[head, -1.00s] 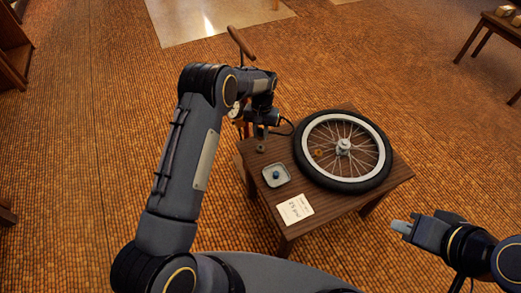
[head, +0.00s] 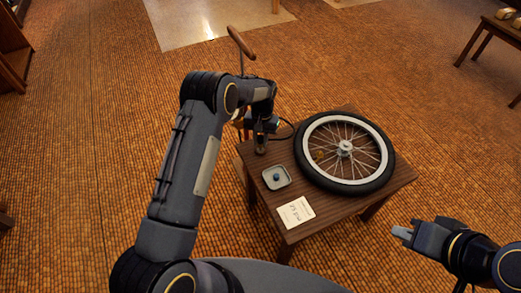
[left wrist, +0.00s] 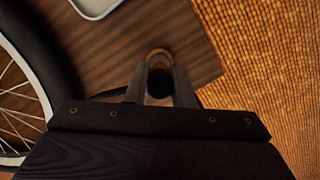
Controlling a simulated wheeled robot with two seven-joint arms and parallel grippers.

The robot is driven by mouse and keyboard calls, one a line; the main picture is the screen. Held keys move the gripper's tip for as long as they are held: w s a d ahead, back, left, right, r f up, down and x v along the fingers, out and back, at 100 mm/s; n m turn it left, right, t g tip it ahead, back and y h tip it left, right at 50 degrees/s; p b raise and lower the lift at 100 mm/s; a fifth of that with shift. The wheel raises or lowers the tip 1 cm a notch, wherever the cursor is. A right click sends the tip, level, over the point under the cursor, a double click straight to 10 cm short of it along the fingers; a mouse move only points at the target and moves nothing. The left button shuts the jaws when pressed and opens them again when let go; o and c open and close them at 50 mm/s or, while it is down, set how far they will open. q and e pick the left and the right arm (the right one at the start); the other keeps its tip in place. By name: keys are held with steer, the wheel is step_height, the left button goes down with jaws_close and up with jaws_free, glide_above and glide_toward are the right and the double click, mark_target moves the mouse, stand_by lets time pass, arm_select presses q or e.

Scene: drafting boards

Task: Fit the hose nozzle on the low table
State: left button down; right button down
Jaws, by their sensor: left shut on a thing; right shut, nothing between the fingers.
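My left gripper (head: 261,147) is low over the table's left back corner, shut on a small dark round piece. That piece shows between the fingers in the left wrist view (left wrist: 159,80) and looks like the hose nozzle; the fingers hide much of it. A dark hose (head: 286,124) curves behind the gripper. The low table (head: 325,207) is dark wood. A bicycle wheel (head: 304,163) with a black tyre and white rim lies flat on it. I cannot make out its valve. My right gripper (head: 402,233) is shut and empty, right of the table's front.
A small grey tray (head: 267,184) with a blue piece (head: 277,177) sits left of the wheel. A printed card (head: 295,212) lies near the front edge. A pump's wooden handle (head: 241,42) rises behind the table. The floor around is mostly clear.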

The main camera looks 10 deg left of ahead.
arm_select(q)
steer(key=shift+f+b, duration=0.8)
steer(key=shift+f, duration=0.35)
steer(key=c, duration=1.2)
jaws_free()
steer(key=shift+o, duration=0.2)
